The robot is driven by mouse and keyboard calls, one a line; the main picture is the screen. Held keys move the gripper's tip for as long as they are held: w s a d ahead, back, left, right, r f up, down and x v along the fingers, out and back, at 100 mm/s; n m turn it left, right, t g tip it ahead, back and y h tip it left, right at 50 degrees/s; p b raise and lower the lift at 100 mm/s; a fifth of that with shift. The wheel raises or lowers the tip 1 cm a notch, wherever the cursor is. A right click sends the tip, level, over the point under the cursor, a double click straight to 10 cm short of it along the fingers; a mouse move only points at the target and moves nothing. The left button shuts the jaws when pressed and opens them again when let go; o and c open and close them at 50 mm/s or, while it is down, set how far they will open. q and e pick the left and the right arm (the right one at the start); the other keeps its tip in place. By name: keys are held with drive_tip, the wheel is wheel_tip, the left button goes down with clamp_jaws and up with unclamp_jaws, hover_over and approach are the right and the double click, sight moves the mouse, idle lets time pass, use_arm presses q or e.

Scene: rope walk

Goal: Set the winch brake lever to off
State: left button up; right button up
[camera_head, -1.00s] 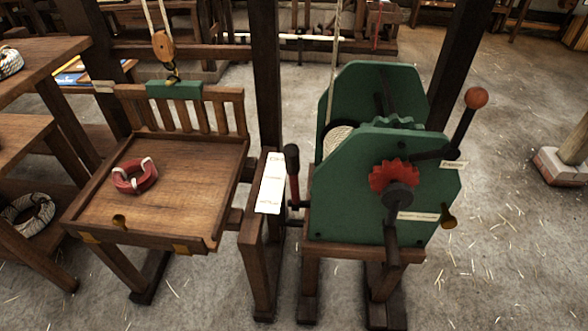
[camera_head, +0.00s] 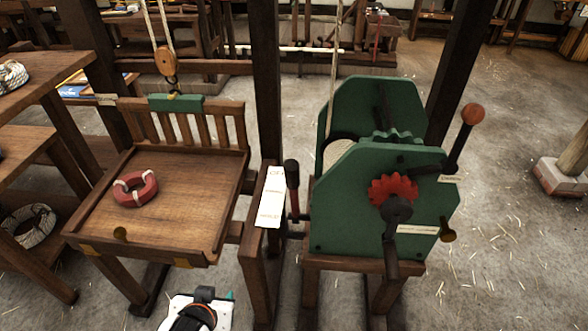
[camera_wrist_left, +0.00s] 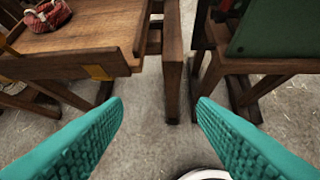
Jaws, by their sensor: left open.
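The green winch (camera_head: 345,215) stands on a wooden frame right of centre in the head view. A lever with a black grip and red shaft (camera_head: 292,185) stands nearly upright at its left side, beside a white marked plate (camera_head: 271,196) on a wooden post. The plate's words are too small to read. Another black lever with an orange ball (camera_head: 472,114) rises at the winch's right. Which lever is the brake I cannot tell for sure. My left gripper (camera_wrist_left: 160,108) is open and empty, low in front of the post and apart from the levers. My right gripper is out of view.
A wooden tray-like stand (camera_head: 190,190) with a red and white ring (camera_head: 135,189) is left of the post. A pulley hook (camera_head: 165,62) hangs behind it. Shelves (camera_head: 30,140) stand at far left.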

use_arm(q)
drive_tip(key=w+d+r+t, duration=0.4)
drive_tip(key=w+d+r, duration=0.1)
drive_tip(key=w+r, duration=0.2)
drive_tip(key=m+t+h, duration=0.3)
drive_tip(key=t+h, duration=0.2)
approach(291, 180)
drive_tip(key=w, duration=0.2)
drive_tip(key=shift+n, duration=0.3)
drive_tip(key=x, duration=0.4)
drive_tip(key=p+x, duration=0.1)
drive_tip(key=x, duration=0.3)
drive_tip(key=f+p+x, duration=0.1)
drive_tip(key=x, duration=0.3)
drive_tip(key=shift+c, duration=0.3)
